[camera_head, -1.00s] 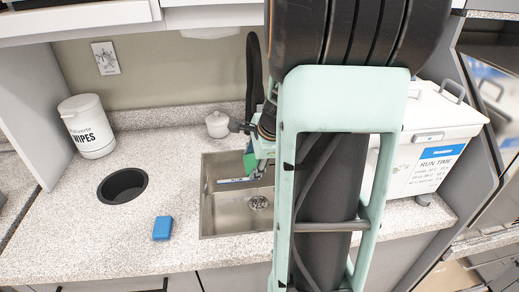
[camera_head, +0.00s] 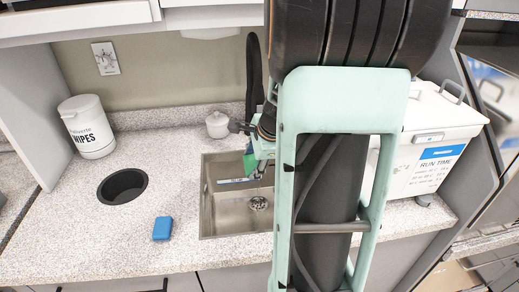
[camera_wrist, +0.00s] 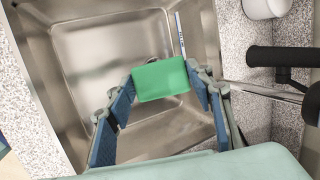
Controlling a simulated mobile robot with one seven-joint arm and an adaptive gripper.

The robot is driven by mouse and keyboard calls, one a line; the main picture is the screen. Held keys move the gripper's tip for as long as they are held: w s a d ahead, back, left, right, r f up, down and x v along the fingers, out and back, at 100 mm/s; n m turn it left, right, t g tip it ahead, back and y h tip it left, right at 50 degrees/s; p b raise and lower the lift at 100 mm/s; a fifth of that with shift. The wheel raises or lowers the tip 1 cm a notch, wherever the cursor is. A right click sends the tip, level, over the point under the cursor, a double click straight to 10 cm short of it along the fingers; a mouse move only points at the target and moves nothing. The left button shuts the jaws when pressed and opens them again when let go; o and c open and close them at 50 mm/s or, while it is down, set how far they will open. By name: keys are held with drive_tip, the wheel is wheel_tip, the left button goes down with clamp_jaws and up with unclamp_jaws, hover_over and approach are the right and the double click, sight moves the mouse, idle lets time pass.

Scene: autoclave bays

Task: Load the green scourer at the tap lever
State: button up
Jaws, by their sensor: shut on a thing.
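The green scourer (camera_wrist: 160,80) is held between the fingertips of my gripper (camera_wrist: 163,84), above the sink basin in the wrist view. In the head view the scourer (camera_head: 249,163) shows as a small green patch over the basin's back part, partly covered by my arm. The black tap (camera_wrist: 280,57) stands at the right in the wrist view, with a thin metal rod (camera_wrist: 262,91) near it that may be its lever. In the head view the black tap neck (camera_head: 254,75) rises behind the sink. The scourer is apart from the tap.
The steel sink (camera_head: 208,205) is set in the speckled counter (camera_head: 70,235). A slim blue-and-white stick (camera_head: 236,181) shows at the basin. A blue block (camera_head: 162,228), a round dark hole (camera_head: 122,186), a wipes tub (camera_head: 87,127) and a small white pot (camera_head: 217,124) are left. A white bath (camera_head: 428,150) stands right.

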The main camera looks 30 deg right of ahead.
sight(248, 161)
drive_tip(key=s+a+r+p, duration=0.1)
drive_tip(key=a+r+p, duration=0.1)
drive_tip(key=s+a+r+p, duration=0.1)
drive_tip(key=s+a+r, duration=0.1)
drive_tip(key=shift+s+p, duration=0.1)
drive_tip(key=shift+p, duration=0.25)
idle(0.4)
idle(0.6)
drive_tip(key=w+a+f+n+g+y, duration=0.1)
drive_tip(key=a+f+n+g, duration=0.1)
drive_tip(key=a+n, duration=0.3)
drive_tip(key=w+a+f+n+g+y+p, duration=0.1)
drive_tip(key=a+f+n+g+y, duration=0.1)
drive_tip(key=a+n, duration=0.3)
drive_tip(key=w+a+f+n+g+y+p, duration=0.1)
drive_tip(key=a+f+n+g+y, duration=0.1)
drive_tip(key=a+n, duration=0.3)
drive_tip(key=shift+w+a+n, duration=0.1)
drive_tip(key=shift+a+n, duration=0.1)
drive_tip(key=shift+n, duration=0.95)
drive_tip(key=shift+w+a+n, duration=0.1)
drive_tip(key=shift+a+n, duration=0.05)
drive_tip(key=shift+n, duration=1)
drive_tip(key=shift+s+a+f+n+g, duration=0.15)
drive_tip(key=shift+a+n+g, duration=0.15)
drive_tip(key=shift+n, duration=0.2)
drive_tip(key=shift+s+a+f+n+g, duration=0.2)
drive_tip(key=shift+a+n, duration=0.15)
drive_tip(key=shift+n, duration=0.15)
